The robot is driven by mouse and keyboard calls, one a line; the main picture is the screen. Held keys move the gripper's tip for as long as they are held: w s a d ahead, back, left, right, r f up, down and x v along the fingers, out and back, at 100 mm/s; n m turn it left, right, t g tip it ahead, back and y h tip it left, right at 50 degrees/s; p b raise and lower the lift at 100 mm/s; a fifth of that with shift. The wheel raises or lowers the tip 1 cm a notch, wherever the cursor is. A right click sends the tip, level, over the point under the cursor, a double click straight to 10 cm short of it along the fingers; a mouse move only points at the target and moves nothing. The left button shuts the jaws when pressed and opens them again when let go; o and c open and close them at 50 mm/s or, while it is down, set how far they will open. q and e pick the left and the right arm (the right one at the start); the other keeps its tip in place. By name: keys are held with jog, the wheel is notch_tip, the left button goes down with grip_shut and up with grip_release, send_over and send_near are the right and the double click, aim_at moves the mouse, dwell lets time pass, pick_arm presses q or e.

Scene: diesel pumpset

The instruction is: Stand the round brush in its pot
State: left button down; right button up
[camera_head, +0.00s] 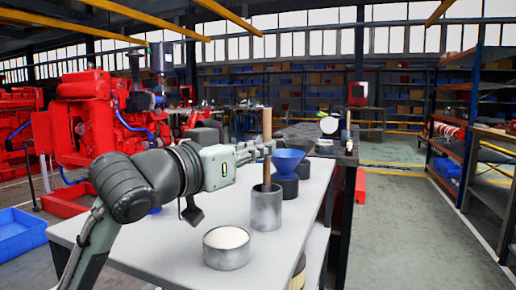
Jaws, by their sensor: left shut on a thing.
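The round brush (267,123) shows as a light wooden handle, upright or nearly so. My left gripper (268,149) is shut on this handle around its middle, above the pot. The pot (266,210) is a grey metal cylinder standing on the white table. The lower end of the handle goes down behind the pot's front rim, and the brush head is hidden. I cannot tell whether it touches the pot's bottom. My right gripper is not in view.
A low round tin with white contents (227,249) stands in front of the pot on the white table (180,255). A blue funnel (288,160) on a dark container stands close behind the pot. A blue crate (20,236) is at the left. Free table lies left of the pot.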

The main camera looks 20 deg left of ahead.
pick_arm(q)
jog(key=shift+p, duration=0.3)
jog(key=c, duration=1.5)
grip_release()
jog(key=shift+o, duration=0.7)
jog(key=shift+o, duration=1.3)
